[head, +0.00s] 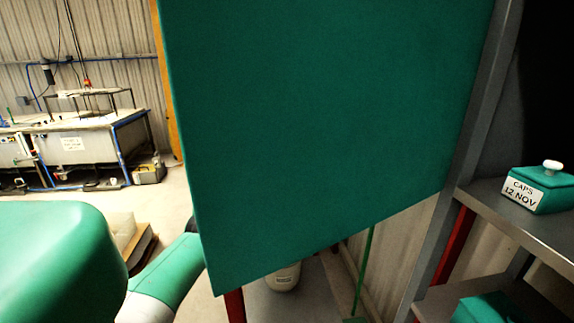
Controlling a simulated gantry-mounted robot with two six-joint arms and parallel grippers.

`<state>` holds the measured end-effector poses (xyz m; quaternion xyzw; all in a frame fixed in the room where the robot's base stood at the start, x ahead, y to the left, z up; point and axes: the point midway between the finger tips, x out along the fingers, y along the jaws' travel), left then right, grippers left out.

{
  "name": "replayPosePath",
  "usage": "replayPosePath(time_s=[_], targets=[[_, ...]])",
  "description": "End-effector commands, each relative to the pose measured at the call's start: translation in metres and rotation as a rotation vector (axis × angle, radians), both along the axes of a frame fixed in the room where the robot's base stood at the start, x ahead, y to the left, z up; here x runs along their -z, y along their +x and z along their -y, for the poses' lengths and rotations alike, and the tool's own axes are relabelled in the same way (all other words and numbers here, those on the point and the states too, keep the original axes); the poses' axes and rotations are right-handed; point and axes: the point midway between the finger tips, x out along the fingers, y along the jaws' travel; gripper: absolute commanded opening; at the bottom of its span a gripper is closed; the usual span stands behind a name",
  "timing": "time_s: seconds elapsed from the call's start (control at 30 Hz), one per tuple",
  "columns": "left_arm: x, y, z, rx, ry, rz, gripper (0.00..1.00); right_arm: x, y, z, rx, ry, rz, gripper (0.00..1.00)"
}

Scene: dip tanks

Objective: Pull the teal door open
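The teal door (320,130) is a large flat panel that fills the middle of the head view. Its right edge runs along a grey upright post (462,165). It stands at an angle, and shelves show uncovered to the right of the post. Its lower edge slants up to the right. My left arm comes in from the lower left, and its teal and white link reaches up to the door's lower left edge, where it is lost from sight. My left gripper is not visible. My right arm and gripper are not in the picture. No handle shows on the visible face.
A grey shelf (490,210) at the right holds a teal box (545,190) labelled "CAPS 12 NOV" with a white knob. Another teal item (490,308) is on a lower shelf. A white tub (284,276) stands below the door. Tanks (85,142) stand at the back left, with open floor before them.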

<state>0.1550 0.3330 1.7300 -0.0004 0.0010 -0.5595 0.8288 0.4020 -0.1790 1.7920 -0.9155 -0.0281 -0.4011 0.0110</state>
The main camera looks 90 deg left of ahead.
Motion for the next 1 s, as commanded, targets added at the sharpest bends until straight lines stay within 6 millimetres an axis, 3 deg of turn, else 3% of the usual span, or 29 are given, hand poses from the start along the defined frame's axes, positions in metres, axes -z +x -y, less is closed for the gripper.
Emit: replayPosePath(time_s=[0.27,0.3,0.47,1.0], targets=[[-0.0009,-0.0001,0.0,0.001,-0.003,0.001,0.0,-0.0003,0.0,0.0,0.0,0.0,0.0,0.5],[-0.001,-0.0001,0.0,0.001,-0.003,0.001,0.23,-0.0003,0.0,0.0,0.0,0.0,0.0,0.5],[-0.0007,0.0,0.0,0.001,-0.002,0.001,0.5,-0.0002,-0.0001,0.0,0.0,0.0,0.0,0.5],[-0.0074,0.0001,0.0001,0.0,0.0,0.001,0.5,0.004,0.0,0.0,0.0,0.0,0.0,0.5]])
